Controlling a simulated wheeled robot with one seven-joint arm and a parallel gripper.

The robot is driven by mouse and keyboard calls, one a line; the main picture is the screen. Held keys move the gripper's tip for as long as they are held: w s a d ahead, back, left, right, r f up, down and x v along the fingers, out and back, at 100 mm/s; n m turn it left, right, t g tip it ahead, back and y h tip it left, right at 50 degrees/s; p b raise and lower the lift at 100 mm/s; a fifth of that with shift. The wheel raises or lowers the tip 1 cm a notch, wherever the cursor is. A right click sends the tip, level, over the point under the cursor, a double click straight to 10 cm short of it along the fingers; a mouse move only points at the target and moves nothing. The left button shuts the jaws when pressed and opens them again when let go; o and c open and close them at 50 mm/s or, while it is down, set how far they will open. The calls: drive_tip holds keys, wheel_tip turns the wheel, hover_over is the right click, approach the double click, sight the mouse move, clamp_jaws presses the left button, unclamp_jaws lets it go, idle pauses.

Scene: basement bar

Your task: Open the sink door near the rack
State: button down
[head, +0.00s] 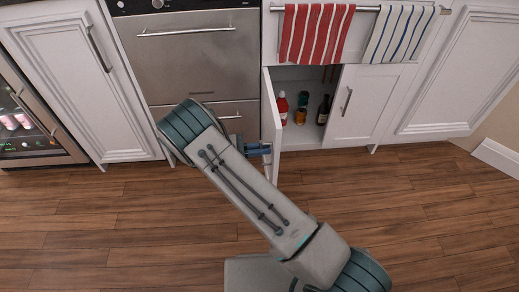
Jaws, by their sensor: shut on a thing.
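The left white sink door (271,112) in the head view stands swung wide open and is seen nearly edge-on. Behind it the cabinet interior (312,82) shows, with several bottles and cans. My gripper (266,150) is at the outer, left side of this door, low down near its free edge. It is shut, apparently on the door's handle, which I cannot see clearly. The right sink door (352,108) is closed. The towel rack (366,8) runs above both doors, with a red-striped towel (315,34) and a blue-striped towel (400,35).
A steel dishwasher (190,60) stands left of the open door, behind my arm. A white cabinet (84,75) and a glass-front fridge (32,120) are further left. The wooden floor (430,220) is clear at the right and front.

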drive_tip(key=shift+a, duration=0.2)
drive_tip(key=c, duration=1.6)
unclamp_jaws()
drive_tip(key=shift+o, duration=0.2)
drive_tip(key=s+a+p, duration=0.1)
drive_tip(key=a+p, duration=0.1)
drive_tip(key=a, duration=1.2)
drive_tip(key=shift+d+r, duration=0.1)
